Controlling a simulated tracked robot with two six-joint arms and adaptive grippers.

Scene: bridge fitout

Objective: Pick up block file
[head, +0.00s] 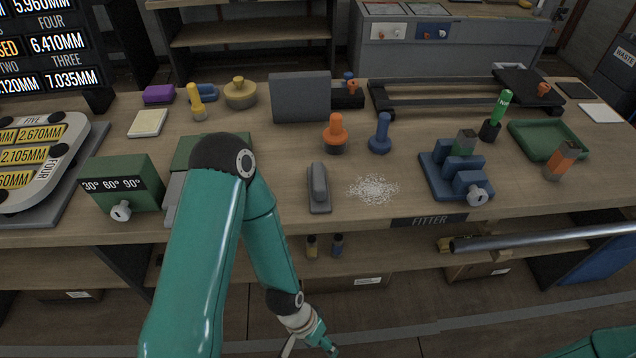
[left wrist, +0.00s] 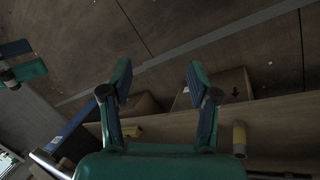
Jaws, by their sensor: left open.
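A small grey block with a raised grip on top (head: 319,188), which looks like the block file, lies on the workbench (head: 270,205) near its front edge, just left of a patch of white shavings (head: 373,189). My left gripper (head: 309,345) hangs low in front of the bench, below the bench top and well apart from the block. In the left wrist view my left gripper (left wrist: 158,78) has its two fingers spread with nothing between them. The block does not show in the left wrist view.
Orange (head: 335,131) and blue (head: 381,134) knobbed tools stand behind the block. A blue fixture (head: 455,172) is to the right, a green angle box (head: 121,186) to the left. A lower shelf (head: 400,266) carries small bottles and a metal pipe (head: 545,237).

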